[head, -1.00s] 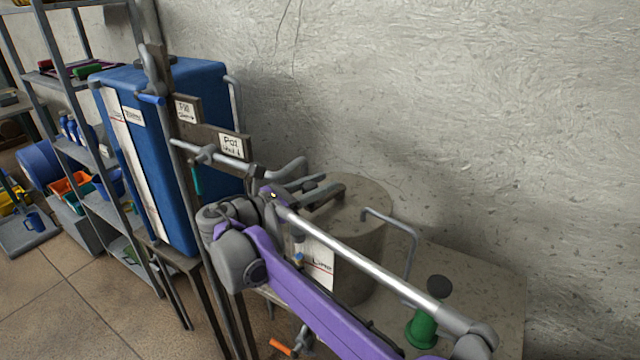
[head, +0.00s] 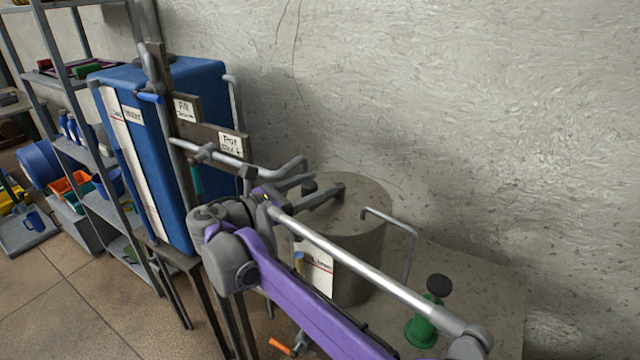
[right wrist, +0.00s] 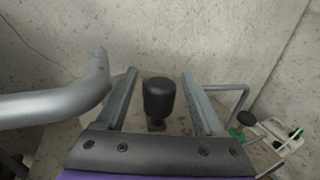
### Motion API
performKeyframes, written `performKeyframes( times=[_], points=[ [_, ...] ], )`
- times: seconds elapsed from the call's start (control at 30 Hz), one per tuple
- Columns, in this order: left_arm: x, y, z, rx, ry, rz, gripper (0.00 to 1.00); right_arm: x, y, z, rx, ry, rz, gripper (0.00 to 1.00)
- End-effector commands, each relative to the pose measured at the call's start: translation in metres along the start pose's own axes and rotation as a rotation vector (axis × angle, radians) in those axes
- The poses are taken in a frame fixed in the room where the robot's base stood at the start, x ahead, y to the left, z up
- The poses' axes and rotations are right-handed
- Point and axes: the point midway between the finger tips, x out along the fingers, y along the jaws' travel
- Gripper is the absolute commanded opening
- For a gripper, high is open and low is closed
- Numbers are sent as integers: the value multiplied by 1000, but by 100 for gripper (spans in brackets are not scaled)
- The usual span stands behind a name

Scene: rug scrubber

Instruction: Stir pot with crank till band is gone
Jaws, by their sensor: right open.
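The pot (head: 362,265) is a grey speckled cylinder with a white label, standing on a light bench against the wall. The crank is on its top; its black knob (right wrist: 158,97) stands upright in the right wrist view. My right gripper (head: 308,188) is over the left part of the pot's top. In the right wrist view the gripper (right wrist: 159,76) is open, with one finger on each side of the knob and a gap to both. The inside of the pot is hidden and no band shows. My left gripper is not in view.
A grey spout pipe (head: 275,170) runs close beside my right gripper. A blue tank (head: 195,100) stands left of the signs. A bent grey rail (head: 412,245) and a green object with a black top (head: 424,322) are right of the pot.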

Motion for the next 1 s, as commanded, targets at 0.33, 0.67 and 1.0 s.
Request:
performKeyframes(
  times=[0.33,0.67,1.0],
  points=[
    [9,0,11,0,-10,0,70,-70,0,-2,-1,2,3,70],
    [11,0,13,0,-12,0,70,-92,0,-1,-1,1,0,70],
    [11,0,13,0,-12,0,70,-88,-3,-3,8,12,-2,42]
  ],
)
